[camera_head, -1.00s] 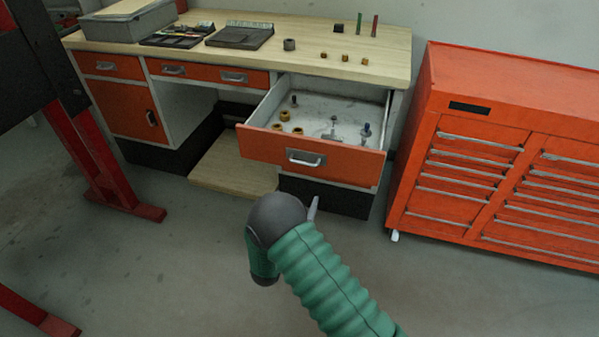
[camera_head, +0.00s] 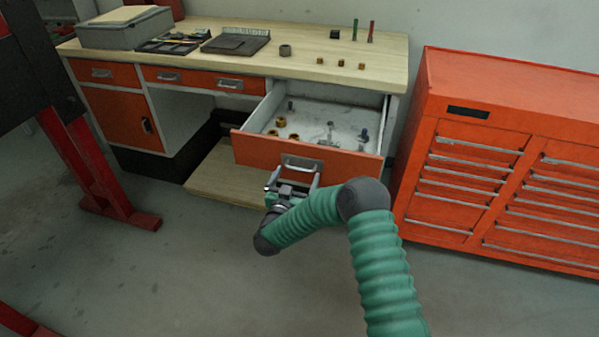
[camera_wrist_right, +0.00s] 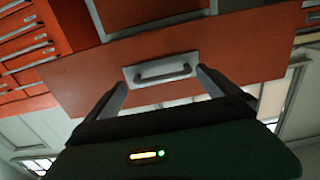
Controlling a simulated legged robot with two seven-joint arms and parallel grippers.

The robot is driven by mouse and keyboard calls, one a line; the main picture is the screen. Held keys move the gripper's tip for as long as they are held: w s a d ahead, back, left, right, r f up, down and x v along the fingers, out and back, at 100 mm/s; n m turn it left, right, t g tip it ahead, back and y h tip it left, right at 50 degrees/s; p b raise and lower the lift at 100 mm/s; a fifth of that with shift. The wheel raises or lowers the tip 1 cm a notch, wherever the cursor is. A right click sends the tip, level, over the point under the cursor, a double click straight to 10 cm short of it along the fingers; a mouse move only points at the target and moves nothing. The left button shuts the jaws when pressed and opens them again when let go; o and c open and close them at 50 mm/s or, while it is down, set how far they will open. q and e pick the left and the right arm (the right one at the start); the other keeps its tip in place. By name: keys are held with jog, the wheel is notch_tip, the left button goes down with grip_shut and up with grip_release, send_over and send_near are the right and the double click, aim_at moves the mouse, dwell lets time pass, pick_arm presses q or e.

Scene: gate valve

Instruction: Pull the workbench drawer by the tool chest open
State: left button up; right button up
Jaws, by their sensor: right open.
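The workbench drawer (camera_head: 345,163) beside the tool chest stands pulled out, with its orange front facing me and small parts inside. Its handle (camera_head: 301,163) is on the front; in the right wrist view the handle (camera_wrist_right: 163,74) lies ahead, between the two fingers. My right gripper (camera_head: 294,178) is open and just in front of the handle. In the right wrist view the open fingers of the gripper (camera_wrist_right: 160,88) sit to either side of the handle, with nothing held. Contact with the drawer front cannot be told. My left gripper is not in view.
The orange tool chest (camera_head: 500,150) stands to the right of the workbench (camera_head: 300,50). A red-legged frame (camera_head: 92,175) stands at the left. A wooden board (camera_head: 222,182) lies low under the bench. The floor in front is clear.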

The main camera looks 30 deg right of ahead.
aim_at(299, 170)
jog(key=x, duration=0.3)
jog(key=shift+f, duration=0.1)
jog(key=shift+w+d, duration=0.1)
jog(key=shift+w, duration=0.1)
